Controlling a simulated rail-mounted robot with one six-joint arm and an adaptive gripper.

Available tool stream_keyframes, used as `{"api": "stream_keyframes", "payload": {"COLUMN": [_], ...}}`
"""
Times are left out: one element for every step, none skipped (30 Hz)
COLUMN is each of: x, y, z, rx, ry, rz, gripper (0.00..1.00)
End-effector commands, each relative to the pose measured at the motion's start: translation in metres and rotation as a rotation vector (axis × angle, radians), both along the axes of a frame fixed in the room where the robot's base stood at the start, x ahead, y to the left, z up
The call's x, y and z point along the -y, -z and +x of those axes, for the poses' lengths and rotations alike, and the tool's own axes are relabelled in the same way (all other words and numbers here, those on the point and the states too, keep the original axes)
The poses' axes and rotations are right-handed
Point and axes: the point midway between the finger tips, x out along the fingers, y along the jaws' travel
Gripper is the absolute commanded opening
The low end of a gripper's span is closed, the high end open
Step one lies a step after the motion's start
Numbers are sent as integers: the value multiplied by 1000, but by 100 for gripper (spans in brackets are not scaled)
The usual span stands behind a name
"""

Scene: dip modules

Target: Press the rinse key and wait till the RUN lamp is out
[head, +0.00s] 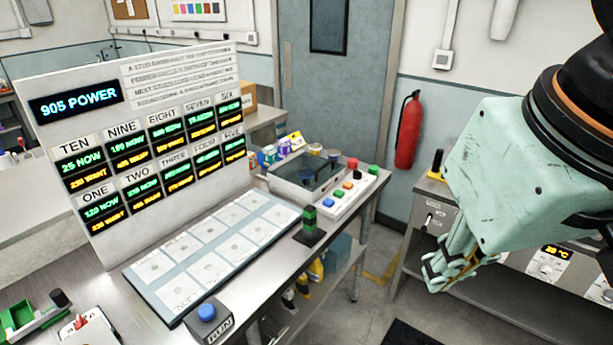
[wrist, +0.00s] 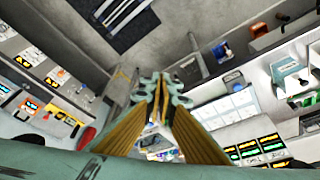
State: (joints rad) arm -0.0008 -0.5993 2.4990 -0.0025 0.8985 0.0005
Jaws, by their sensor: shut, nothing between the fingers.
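My gripper (head: 448,277) hangs at the right of the head view, shut and empty, in front of the right-hand counter and away from the left bench. In the wrist view its fingers (wrist: 161,88) meet at the middle. A grey block with a round blue button (head: 207,312) sits at the front of the bench; its label appears to read RUN. A control box (head: 340,205) farther back carries red, green, orange and blue buttons. I cannot tell which button is the rinse key. A small green-and-black post (head: 309,221) stands by the pad panel; whether it is lit is unclear.
A tall display board (head: 150,200) reading 905 POWER stands behind a panel of pale pads (head: 262,210). A green tray (head: 25,322) lies front left. A red fire extinguisher (head: 408,130) hangs at the back wall. Open floor separates bench and right counter.

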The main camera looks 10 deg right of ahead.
Motion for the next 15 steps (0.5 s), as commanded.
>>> {"api": "stream_keyframes", "payload": {"x": [0,1,2,2,3,5,6,7,10,11,13,16,18,20,22], "y": [0,-1,-1,-2,-2,-3,-4,-5,-6,-7,-8,-8,-10,-11,-12], "z": [1,3,5,7,9,13,17,21,26,31,37,44,50,56,65], "rx": [0,1,2,3,5,9,11,13,16,20,23,27,32,36,41], "ry": [-1,-1,-2,-3,-5,-8,-10,-13,-17,-20,-23,-28,-33,-38,-45], "rz": [-1,-3,-6,-9,-12,-17,-20,-26,-34,-40,-45,-56,-64,-71,-82], "gripper": [0,0,0,0,0,0,0,0,0,0,0,0,0,0,0]}}
